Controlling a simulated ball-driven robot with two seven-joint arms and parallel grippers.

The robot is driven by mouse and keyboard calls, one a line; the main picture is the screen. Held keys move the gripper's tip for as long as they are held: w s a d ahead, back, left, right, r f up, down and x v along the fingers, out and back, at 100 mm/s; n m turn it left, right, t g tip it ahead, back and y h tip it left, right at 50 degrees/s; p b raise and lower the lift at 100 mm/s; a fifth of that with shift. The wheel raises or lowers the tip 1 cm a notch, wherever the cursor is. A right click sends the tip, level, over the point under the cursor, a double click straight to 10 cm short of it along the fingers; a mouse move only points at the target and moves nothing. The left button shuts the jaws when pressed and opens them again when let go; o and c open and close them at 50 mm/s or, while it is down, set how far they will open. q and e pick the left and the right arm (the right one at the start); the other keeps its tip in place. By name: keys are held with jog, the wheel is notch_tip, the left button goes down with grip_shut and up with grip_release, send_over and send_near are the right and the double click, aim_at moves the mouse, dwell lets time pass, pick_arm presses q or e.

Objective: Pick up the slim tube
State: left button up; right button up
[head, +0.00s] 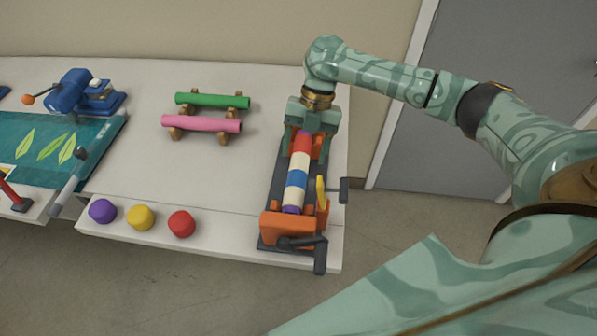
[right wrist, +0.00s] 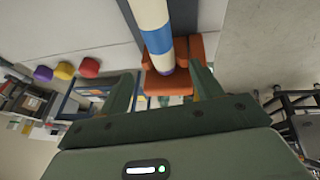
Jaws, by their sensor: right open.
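A slim striped tube (head: 297,178), with red, cream, blue and purple bands, lies in an orange and dark grey clamp device (head: 280,225) at the table's right end. My right gripper (head: 304,150) is open over the tube's far, red end, with one finger on each side. Whether the fingers touch it I cannot tell. In the right wrist view the tube (right wrist: 155,25) runs from the top edge to an orange block (right wrist: 200,55), and the open fingers (right wrist: 162,80) stand to either side of its line. My left gripper is not in view.
A green tube (head: 212,100) and a pink tube (head: 202,123) lie on a wooden rack. Purple (head: 102,211), yellow (head: 140,217) and red (head: 181,223) balls line the front ledge. A blue device (head: 75,92) and teal mat (head: 50,140) are at left. The middle table is clear.

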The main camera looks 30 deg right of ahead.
aim_at(296, 186)
jog(key=x, duration=0.3)
jog(key=b+x, duration=0.1)
jog(key=x, duration=0.1)
jog(key=shift+s+a+f, duration=0.1)
jog(key=shift+a+f, duration=0.1)
jog(key=shift+a, duration=0.2)
jog(key=b+x, duration=0.1)
jog(key=x, duration=0.4)
jog(key=shift+s+d+f, duration=0.15)
jog(key=shift+f, duration=0.05)
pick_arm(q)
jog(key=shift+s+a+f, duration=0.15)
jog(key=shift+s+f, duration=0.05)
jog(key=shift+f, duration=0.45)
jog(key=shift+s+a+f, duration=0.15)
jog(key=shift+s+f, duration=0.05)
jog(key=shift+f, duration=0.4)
pick_arm(e)
jog(key=c, duration=1.1)
